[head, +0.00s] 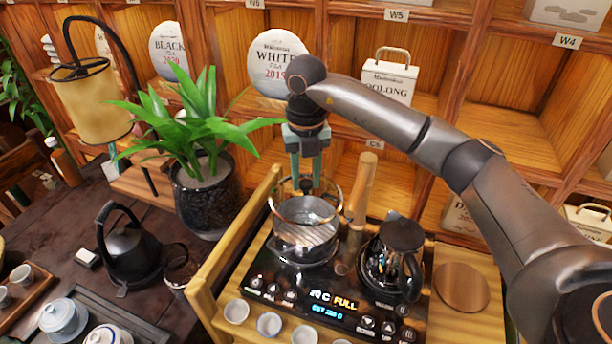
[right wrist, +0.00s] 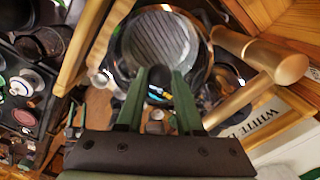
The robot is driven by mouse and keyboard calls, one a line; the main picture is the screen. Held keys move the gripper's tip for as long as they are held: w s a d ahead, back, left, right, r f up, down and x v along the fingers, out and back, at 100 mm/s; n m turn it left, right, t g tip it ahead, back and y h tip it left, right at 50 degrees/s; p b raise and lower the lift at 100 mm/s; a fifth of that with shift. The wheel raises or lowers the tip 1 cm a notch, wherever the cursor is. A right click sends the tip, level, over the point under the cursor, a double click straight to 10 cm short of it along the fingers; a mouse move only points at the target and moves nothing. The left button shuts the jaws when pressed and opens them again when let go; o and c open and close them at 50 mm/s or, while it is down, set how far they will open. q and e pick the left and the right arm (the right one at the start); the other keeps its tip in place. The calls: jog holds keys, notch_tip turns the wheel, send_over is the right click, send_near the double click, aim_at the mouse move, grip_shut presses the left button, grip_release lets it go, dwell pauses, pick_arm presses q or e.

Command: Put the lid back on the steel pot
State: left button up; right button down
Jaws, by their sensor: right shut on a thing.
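The steel pot (head: 300,245) stands on the left side of the black hot plate, with a thick wooden handle (head: 361,185) at its right. It also shows in the right wrist view (right wrist: 133,62), beyond the fingers. My right gripper (head: 305,185) points down over the pot and is shut on the lid's knob. The clear lid with its bronze-coloured rim (head: 276,208) is at the pot's mouth, under the fingers. I cannot tell whether its rim touches the pot. In the right wrist view my fingers (right wrist: 160,75) partly hide the lid and pot. My left gripper is not in view.
A glass kettle (head: 392,262) with a black handle stands right of the pot on the hot plate (head: 330,305). Several small cups (head: 269,324) line the front. A potted plant (head: 207,195) and black kettle (head: 128,248) stand left. Shelves with tea cakes (head: 278,62) rise behind.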

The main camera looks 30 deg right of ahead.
aim_at(306, 192)
jog(key=shift+w+f, duration=0.1)
jog(key=shift+f, duration=0.15)
notch_tip(306, 192, down, 4)
jog(key=b, duration=0.3)
jog(key=shift+f, duration=0.1)
jog(key=shift+f+b, duration=0.7)
jog(key=shift+f, duration=0.15)
dwell(0.5)
jog(key=shift+f, duration=0.15)
dwell(1.1)
jog(key=shift+c, duration=2.3)
grip_release()
jog(key=shift+o, duration=0.3)
